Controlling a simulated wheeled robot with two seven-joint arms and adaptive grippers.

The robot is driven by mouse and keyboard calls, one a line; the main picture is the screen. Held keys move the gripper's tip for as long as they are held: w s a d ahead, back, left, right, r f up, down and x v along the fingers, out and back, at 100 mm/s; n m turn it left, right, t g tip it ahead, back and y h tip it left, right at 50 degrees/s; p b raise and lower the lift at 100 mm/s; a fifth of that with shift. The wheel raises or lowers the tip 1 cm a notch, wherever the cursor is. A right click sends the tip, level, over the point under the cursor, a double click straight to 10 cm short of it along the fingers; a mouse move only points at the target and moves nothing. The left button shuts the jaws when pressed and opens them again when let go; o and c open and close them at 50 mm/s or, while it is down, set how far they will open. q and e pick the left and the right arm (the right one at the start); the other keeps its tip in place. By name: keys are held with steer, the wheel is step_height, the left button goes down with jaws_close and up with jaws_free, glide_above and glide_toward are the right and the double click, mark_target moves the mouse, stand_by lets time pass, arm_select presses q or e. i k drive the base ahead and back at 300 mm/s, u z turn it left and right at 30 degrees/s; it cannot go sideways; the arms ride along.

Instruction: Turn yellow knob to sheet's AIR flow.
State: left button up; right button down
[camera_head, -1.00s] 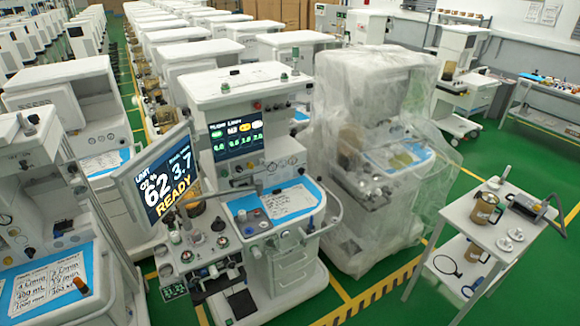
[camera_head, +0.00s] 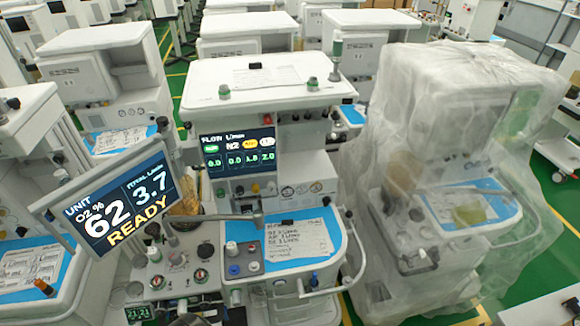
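The anaesthesia cart (camera_head: 270,95) stands in the middle of the camera_head view. The tilted monitor (camera_head: 108,203) reads O2 62, total 3.7 and READY. A handwritten sheet (camera_head: 297,238) lies on the blue worktop (camera_head: 325,222); a line seems to start with AIR, but its value is not certain. Small knobs (camera_head: 233,270) sit on a panel left of the sheet. I cannot make out a yellow knob. Neither of my grippers shows.
A plastic-wrapped cart (camera_head: 460,130) stands close on the right. Another cart (camera_head: 30,130) with an orange-topped item (camera_head: 44,287) stands on the left. Rows of carts fill the back. A pale table corner (camera_head: 540,308) shows at bottom right. Green floor (camera_head: 555,190) lies beyond the wrapped cart.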

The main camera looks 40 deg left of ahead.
mark_target(255, 187)
steer(key=i, duration=1.05)
steer(key=u, duration=2.4)
